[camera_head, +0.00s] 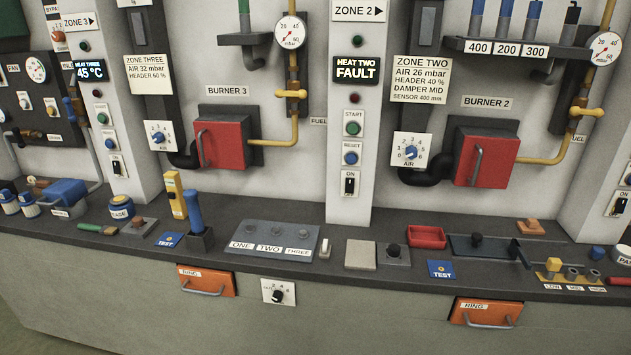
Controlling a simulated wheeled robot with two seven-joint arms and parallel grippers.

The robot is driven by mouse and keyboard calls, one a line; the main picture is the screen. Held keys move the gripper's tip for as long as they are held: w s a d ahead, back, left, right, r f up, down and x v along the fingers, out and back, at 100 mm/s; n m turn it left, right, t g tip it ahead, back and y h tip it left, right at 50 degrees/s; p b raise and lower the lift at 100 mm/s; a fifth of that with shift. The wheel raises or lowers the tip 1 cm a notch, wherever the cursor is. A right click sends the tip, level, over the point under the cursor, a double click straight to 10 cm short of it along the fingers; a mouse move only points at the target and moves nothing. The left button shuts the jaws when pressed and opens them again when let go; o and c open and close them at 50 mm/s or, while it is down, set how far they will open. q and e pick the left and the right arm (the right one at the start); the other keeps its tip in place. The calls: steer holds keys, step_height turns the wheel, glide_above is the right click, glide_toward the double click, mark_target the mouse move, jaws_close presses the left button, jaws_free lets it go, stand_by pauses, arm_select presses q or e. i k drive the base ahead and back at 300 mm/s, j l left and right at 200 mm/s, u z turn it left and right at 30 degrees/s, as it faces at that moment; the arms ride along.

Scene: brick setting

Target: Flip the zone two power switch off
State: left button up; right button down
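The zone two power switch (349,185) is a small black toggle on a white plate marked ON at the top. It sits low on the white pillar under the ZONE 2 sign (358,11). It is too small to tell for sure which way the toggle points. Above it are the blue RESET button (351,158) and the green START button (353,128). The display (356,71) reads HEAT TWO FAULT. Neither of my grippers is in view, and nothing covers the switch.
A dark counter (345,221) runs below the pillar. On it stand a ONE TWO THREE box (270,240), a blue-handled lever (195,215) and a red tray (427,236). Similar ON switches are on the left pillar (116,167) and far right (619,205).

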mark_target(349, 181)
steer(key=i+j, duration=1)
steer(key=j, duration=0.2)
